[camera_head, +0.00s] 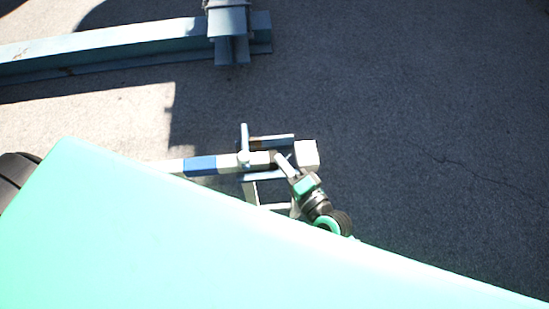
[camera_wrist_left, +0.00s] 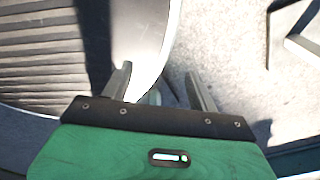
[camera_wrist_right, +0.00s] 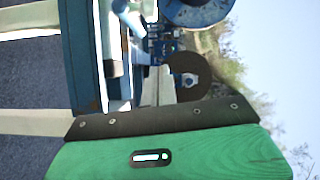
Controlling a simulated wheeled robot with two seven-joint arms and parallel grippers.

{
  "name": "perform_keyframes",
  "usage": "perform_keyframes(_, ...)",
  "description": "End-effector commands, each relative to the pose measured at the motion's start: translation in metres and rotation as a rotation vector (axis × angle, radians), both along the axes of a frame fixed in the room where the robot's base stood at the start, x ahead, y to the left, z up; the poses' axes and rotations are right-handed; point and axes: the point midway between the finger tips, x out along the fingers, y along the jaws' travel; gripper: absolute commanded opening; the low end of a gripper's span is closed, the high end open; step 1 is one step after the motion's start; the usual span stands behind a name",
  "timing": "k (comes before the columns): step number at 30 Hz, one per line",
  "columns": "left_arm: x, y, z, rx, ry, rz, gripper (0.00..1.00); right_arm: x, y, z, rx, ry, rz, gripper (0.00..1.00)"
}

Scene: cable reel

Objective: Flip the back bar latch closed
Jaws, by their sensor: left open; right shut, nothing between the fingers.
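A bar (camera_head: 199,165) with white and blue bands runs across the middle of the head view to a white end block (camera_head: 306,154). A pale upright piece (camera_head: 244,140), perhaps the latch, crosses the bar left of the block. My right gripper (camera_head: 280,160) is shut and empty at the bar, between that piece and the block; touching cannot be told. In the right wrist view the shut fingers (camera_wrist_right: 158,72) lie beside a blue and white frame (camera_wrist_right: 112,50). My left gripper (camera_wrist_left: 160,80) is open and empty in its wrist view, away from the bar.
A grey-blue beam (camera_head: 110,50) with a post foot (camera_head: 230,45) lies at the back left. A ridged dark round part (camera_wrist_left: 45,55) is left of my left gripper. Shaded ground (camera_head: 420,130) on the right is clear. A dark disc (camera_wrist_right: 188,76) stands beyond my right fingers.

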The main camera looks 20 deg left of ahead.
Motion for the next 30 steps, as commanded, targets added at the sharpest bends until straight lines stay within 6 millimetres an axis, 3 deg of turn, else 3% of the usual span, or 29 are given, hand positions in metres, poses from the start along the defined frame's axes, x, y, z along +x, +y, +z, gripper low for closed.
perform_keyframes(4, 0.001, -0.001, -0.010, -0.001, -0.002, 0.000, 0.60, -0.021, -0.023, -0.001, 0.001, -0.001, 0.000, 0.00)
perform_keyframes(12, -0.003, 0.020, -0.017, 0.022, 0.004, -0.003, 0.60, -0.044, -0.051, 0.002, 0.002, -0.003, -0.003, 0.00)
perform_keyframes(30, -0.001, 0.001, -0.017, 0.001, 0.001, -0.001, 0.60, -0.048, -0.055, 0.004, 0.003, -0.003, -0.002, 0.00)
